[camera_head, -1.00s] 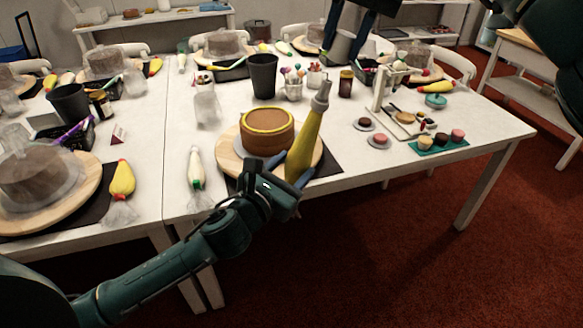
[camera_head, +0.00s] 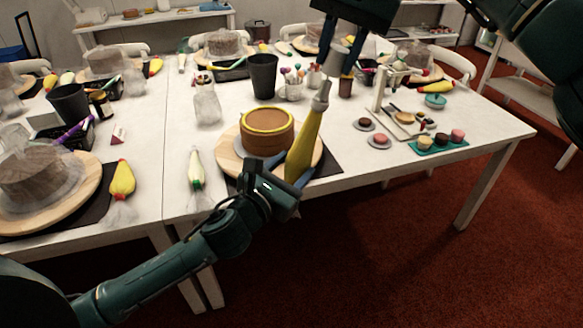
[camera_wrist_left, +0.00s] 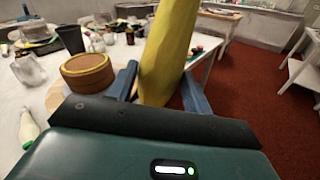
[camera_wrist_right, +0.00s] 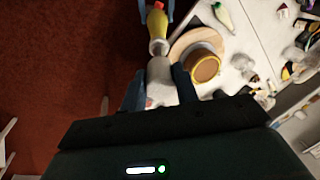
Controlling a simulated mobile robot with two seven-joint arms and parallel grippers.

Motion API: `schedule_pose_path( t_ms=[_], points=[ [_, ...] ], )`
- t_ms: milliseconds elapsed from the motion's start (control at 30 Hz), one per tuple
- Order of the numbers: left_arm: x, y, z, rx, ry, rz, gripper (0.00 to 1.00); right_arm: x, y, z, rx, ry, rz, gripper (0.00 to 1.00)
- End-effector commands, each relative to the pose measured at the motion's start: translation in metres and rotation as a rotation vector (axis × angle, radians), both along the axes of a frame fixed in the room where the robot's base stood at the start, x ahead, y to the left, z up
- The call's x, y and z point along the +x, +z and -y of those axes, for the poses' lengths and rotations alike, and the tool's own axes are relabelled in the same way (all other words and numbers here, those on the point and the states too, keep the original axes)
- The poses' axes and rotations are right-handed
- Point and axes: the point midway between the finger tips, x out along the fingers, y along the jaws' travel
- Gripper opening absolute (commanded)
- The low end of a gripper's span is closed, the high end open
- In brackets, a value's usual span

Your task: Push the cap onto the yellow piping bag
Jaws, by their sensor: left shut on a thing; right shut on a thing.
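The yellow piping bag (camera_head: 306,145) stands nearly upright at the table's front edge, with its grey nozzle (camera_head: 321,97) pointing up. My left gripper (camera_head: 289,176) is shut on its lower part; the bag also shows between the fingers in the left wrist view (camera_wrist_left: 167,50). My right gripper (camera_head: 340,68) is above and slightly right of the nozzle, shut on the pale grey cap (camera_head: 342,47). The cap also shows between the fingers in the right wrist view (camera_wrist_right: 161,80), close in line with the nozzle (camera_wrist_right: 158,47). I cannot tell whether they touch.
A brown cake (camera_head: 267,134) with a yellow ring sits on a round wooden turntable (camera_head: 228,150) just left of the bag. A black cup (camera_head: 263,76) and a glass of cake pops (camera_head: 292,86) stand behind. A white piping bag (camera_head: 196,172) lies left.

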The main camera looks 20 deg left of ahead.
Motion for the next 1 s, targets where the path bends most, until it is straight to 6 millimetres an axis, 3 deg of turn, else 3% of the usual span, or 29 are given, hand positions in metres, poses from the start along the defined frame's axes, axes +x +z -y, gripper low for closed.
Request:
schedule_pose_path(
  t_ms=[1000],
  points=[
    [0.0,0.001,0.0,-0.001,-0.001,0.003,0.37,-0.001,-0.023,-0.006,0.0,-0.001,0.0,0.14]
  ],
)
